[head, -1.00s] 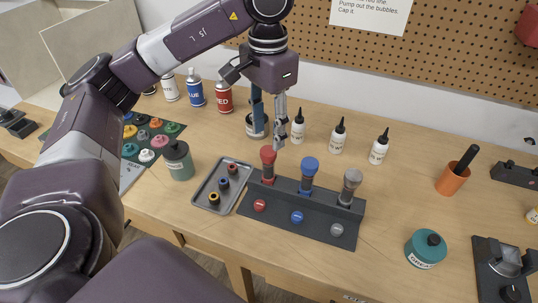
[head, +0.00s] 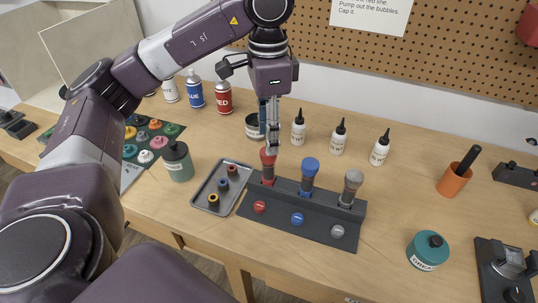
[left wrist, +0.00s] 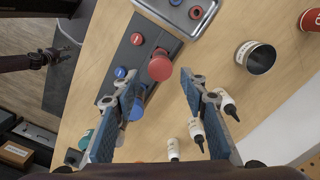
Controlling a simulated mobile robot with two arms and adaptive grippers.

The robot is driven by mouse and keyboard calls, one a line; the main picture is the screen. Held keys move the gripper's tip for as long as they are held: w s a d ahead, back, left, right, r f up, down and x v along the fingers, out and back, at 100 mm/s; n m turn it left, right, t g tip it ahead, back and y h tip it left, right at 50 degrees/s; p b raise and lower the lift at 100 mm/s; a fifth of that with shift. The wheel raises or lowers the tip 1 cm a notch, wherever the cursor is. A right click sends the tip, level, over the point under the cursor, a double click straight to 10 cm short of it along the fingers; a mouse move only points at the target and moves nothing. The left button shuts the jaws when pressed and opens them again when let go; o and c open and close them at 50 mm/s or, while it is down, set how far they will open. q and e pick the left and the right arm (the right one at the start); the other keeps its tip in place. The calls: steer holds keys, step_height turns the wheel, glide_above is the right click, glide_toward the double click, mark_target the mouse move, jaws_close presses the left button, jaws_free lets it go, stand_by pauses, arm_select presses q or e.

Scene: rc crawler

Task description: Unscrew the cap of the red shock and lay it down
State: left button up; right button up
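The red shock (head: 268,161) stands upright at the left end of a dark stand (head: 335,206), beside a blue shock (head: 308,172) and a grey shock (head: 350,185). Its round red top (left wrist: 160,66) shows in the left wrist view, between and beyond the fingertips. My left gripper (head: 271,140) is just above the red shock, pointing down. In the left wrist view my left gripper (left wrist: 160,88) is open and empty. A dark arm that looks like my right one ends in a gripper (left wrist: 68,48) at the upper left, too small to read.
A grey tray (head: 226,167) with several small ringed parts lies left of the stand. White bottles (head: 298,128), an open tin (head: 253,127) and a red can (head: 224,98) stand behind. A green jar (head: 178,161) is at left.

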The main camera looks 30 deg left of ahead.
arm_select(q)
steer(key=shift+f+b, duration=0.3)
steer(key=shift+f, duration=0.3)
steer(key=shift+f+b, duration=1.25)
steer(key=shift+f, duration=0.1)
jaws_close()
steer(key=n, duration=0.4)
steer(key=shift+n+p, duration=0.3)
steer(key=shift+n, duration=0.4)
steer(key=shift+r+p, duration=2.1)
steer(key=shift+r, duration=0.2)
